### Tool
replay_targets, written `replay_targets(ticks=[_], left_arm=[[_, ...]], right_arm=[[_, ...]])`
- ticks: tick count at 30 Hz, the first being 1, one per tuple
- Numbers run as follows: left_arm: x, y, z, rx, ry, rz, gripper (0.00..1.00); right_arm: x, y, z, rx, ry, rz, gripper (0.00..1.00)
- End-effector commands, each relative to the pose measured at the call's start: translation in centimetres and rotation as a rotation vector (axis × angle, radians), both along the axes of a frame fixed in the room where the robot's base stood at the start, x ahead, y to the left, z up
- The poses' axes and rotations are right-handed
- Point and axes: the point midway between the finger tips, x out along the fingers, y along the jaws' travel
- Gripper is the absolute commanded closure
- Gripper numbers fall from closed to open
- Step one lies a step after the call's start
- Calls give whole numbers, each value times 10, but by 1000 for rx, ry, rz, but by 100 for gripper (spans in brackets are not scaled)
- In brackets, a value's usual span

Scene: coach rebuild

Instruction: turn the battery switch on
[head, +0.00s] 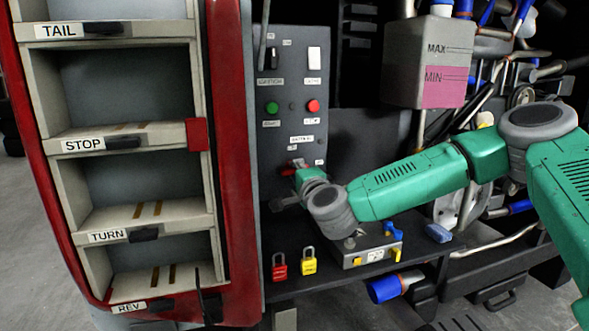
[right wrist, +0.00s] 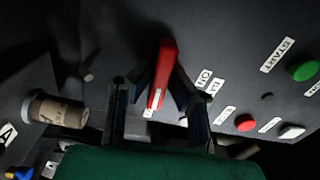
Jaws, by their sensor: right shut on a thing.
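The battery switch has a red handle (head: 297,163) low on the dark control panel (head: 285,120), below a label that appears to read battery. In the right wrist view the handle (right wrist: 165,60) stands between the two dark fingers of my right gripper (right wrist: 163,82), which are closed against its sides. An ON label (right wrist: 205,78) lies just to the right of the handle there. A small white label is partly covered at its lower end. In the head view my right gripper (head: 290,176) is at the switch, its fingers partly hidden by my wrist. My left gripper is not in view.
Red (head: 279,266) and yellow (head: 309,261) padlocks and a grey box (head: 365,250) rest on the ledge below. A red-framed lamp rack (head: 235,150) stands close on the left.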

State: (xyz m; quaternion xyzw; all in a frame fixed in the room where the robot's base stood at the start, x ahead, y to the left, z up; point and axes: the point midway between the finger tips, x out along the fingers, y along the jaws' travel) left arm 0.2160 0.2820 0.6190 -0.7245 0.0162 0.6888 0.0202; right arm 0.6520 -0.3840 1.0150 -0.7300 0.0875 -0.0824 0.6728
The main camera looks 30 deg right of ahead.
Motion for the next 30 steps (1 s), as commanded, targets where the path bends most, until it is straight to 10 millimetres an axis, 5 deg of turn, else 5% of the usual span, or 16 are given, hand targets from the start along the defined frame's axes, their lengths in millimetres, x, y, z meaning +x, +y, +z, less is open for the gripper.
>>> replay_targets(ticks=[30], left_arm=[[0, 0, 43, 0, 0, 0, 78]], right_arm=[[-2, 1, -6, -433, 120, 8, 100]])
